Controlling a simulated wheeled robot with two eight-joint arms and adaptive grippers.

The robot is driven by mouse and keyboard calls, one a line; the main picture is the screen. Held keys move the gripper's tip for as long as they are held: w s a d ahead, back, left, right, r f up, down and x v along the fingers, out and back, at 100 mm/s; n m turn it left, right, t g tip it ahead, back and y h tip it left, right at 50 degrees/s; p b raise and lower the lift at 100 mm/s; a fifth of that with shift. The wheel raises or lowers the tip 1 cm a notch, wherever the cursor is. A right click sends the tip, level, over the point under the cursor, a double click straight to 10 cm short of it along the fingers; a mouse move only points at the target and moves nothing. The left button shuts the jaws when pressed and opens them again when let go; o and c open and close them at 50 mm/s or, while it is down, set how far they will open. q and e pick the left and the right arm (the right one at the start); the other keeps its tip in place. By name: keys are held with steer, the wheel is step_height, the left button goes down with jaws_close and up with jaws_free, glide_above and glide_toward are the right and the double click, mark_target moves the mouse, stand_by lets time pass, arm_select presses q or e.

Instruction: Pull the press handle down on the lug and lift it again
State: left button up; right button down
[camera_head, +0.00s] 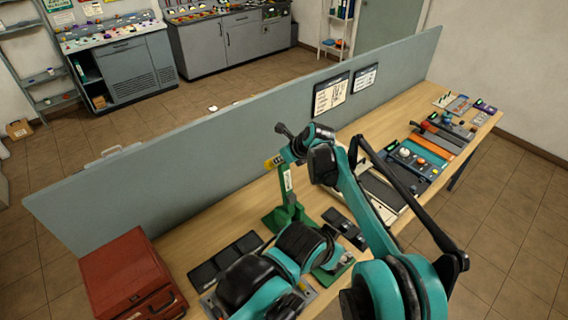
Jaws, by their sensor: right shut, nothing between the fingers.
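The press (288,181) stands on the bench with a green base and an upright column bearing a pale label. A dark knobbed bar (284,130) shows at the top of the press; it looks like the press handle. My right gripper (302,143) is shut and empty beside the top of the press, close to this bar. I cannot tell whether they touch. The lug is not visible; my arm parts cover the lower front of the press. My left gripper's fingers cannot be made out.
A red toolbox (127,273) stands at the bench's left end. Dark trays (225,258) lie beside the press. A grey partition (190,166) runs behind the bench. Panels with knobs (420,160) and other small devices occupy the right side.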

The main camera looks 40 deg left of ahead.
steer(key=w+v, duration=0.1)
steer(key=v, duration=1.1)
steer(key=shift+s+d, duration=0.25)
steer(key=shift+s, duration=0.05)
